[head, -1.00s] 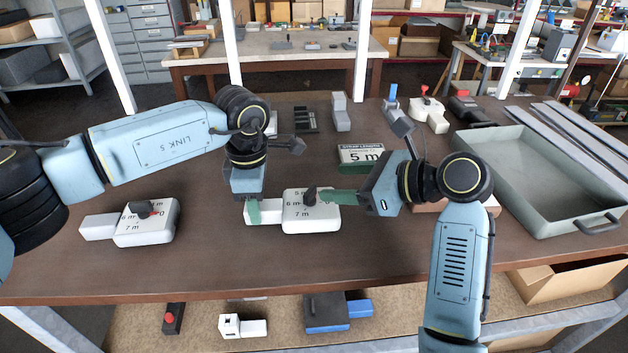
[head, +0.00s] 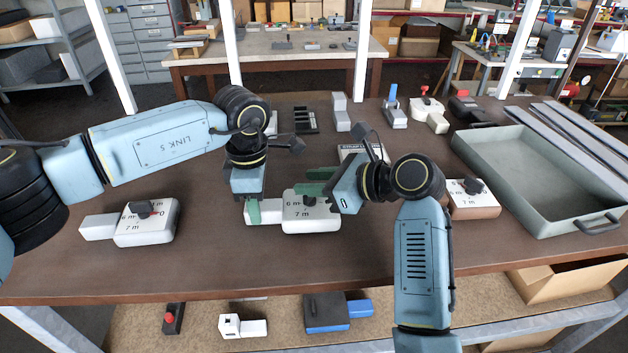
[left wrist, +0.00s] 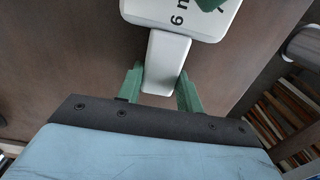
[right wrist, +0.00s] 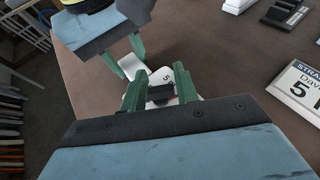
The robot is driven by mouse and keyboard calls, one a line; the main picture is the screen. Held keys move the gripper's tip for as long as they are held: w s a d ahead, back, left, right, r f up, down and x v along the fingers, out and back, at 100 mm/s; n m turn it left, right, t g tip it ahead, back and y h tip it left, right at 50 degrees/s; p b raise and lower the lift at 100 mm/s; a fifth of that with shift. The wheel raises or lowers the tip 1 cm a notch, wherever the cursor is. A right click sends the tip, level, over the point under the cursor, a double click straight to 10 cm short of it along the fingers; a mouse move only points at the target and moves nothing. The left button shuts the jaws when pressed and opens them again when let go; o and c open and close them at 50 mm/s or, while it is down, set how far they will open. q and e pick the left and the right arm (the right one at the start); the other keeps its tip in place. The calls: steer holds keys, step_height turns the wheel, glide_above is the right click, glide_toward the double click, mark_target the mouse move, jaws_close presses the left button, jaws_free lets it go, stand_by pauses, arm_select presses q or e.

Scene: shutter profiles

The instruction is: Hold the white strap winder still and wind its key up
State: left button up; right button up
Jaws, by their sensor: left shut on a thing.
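The white strap winder (head: 312,220) lies on the brown bench, its narrow tail pointing left. My left gripper (head: 253,212) is shut on that tail. The left wrist view shows the green fingers either side of the tail (left wrist: 164,62). The dark key (head: 309,201) stands on the winder's dial face, beside printed metre marks. My right gripper (head: 316,181) is at the key from the right, its fingers apart. In the right wrist view the fingers flank the dark key (right wrist: 160,95), with gaps seeming to show. The key's pointer direction is partly hidden.
Another white winder (head: 146,228) lies at the left, and a brown-sided one (head: 478,210) at the right. A grey-green tray (head: 535,207) fills the right side. The front bench strip is clear.

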jaws_close()
steer(key=o, duration=0.7)
jaws_free()
steer(key=v, duration=1.2)
